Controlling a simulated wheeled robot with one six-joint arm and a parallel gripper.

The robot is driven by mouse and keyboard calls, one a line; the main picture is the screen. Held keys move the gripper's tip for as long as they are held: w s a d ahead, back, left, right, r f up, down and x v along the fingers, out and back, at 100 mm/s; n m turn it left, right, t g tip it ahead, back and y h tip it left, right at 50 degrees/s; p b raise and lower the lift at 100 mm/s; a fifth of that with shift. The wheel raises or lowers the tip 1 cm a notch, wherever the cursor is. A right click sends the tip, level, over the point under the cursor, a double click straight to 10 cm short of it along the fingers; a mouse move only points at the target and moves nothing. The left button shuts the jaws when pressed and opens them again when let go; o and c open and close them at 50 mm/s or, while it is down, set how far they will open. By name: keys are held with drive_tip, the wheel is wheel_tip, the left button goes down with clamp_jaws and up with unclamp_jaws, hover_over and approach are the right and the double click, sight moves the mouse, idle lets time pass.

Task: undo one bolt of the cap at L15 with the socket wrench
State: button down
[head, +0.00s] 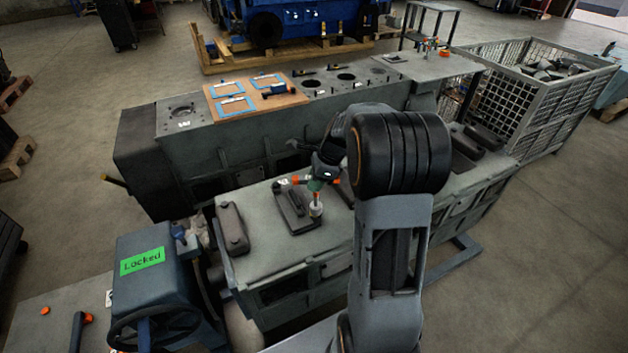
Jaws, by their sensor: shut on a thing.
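My gripper (315,184) is at the end of my arm, low over the grey top of the long engine block (262,240). It is shut on the socket wrench (316,208), which has orange and green parts near the jaws and a pale metal socket pointing down. The socket is over the right part of a dark cap (292,211). I cannot tell whether it sits on a bolt head. Small white label marks show behind the cap, but they are too small to read as L15. My forearm hides part of the block top to the right.
A second dark cap (232,230) is to the left and others (483,136) are at the right. Behind stands a long grey bench with a board (240,112) of blue frames. A wire crate (540,120) is at the right.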

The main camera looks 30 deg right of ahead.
drive_tip(key=n+g, duration=0.1)
drive_tip(key=n, duration=0.1)
drive_tip(key=n+p, duration=0.1)
drive_tip(key=n, duration=0.1)
drive_tip(key=n+g+p, duration=0.1)
drive_tip(key=n, duration=0.1)
drive_tip(key=shift+d+r+n+g, duration=0.15)
drive_tip(key=shift+r+n+g, duration=0.1)
drive_tip(key=shift+n+g, duration=0.05)
drive_tip(key=n, duration=0.2)
drive_tip(key=n+g+p, duration=0.1)
drive_tip(key=n, duration=0.1)
drive_tip(key=shift+s+g, duration=0.1)
drive_tip(key=shift+g, duration=0.2)
drive_tip(key=n, duration=0.2)
drive_tip(key=n+g+h+p, duration=0.1)
drive_tip(key=n, duration=0.1)
drive_tip(key=shift+n+h, duration=0.3)
drive_tip(key=shift+n, duration=0.1)
drive_tip(key=n, duration=0.2)
drive_tip(key=n+h, duration=0.1)
drive_tip(key=n, duration=0.1)
drive_tip(key=shift+s+f+g+h, duration=0.1)
drive_tip(key=shift+f+g+h, duration=0.05)
drive_tip(key=shift+g+h, duration=0.2)
